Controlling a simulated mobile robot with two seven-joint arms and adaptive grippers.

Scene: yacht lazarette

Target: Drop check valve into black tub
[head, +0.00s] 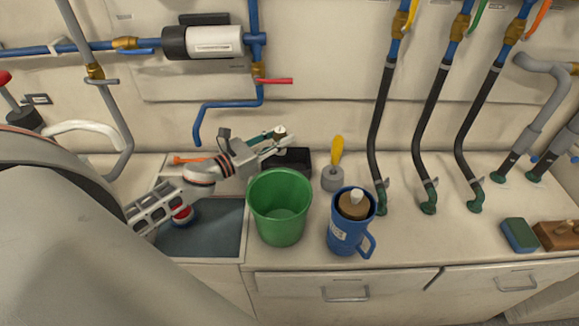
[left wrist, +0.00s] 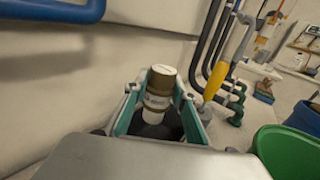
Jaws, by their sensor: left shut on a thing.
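My left gripper (head: 274,141) is shut on the check valve (head: 280,131), a small brass-coloured and pale cylinder. In the left wrist view the check valve (left wrist: 160,87) stands between the two teal fingers of the gripper (left wrist: 160,100). The black tub (head: 297,160) sits on the counter against the back wall, partly hidden by the gripper and the green bucket. The valve shows above the tub, apart from it. In the left wrist view a dark part of the tub (left wrist: 172,122) shows behind the valve. My right gripper is not in view.
A green bucket (head: 280,208) stands in front of the tub. A blue mug (head: 347,235) and a yellow-handled tool in a grey holder (head: 332,180) are to the right. A sink (head: 210,235) lies left. Black hoses (head: 381,110) hang at the back right.

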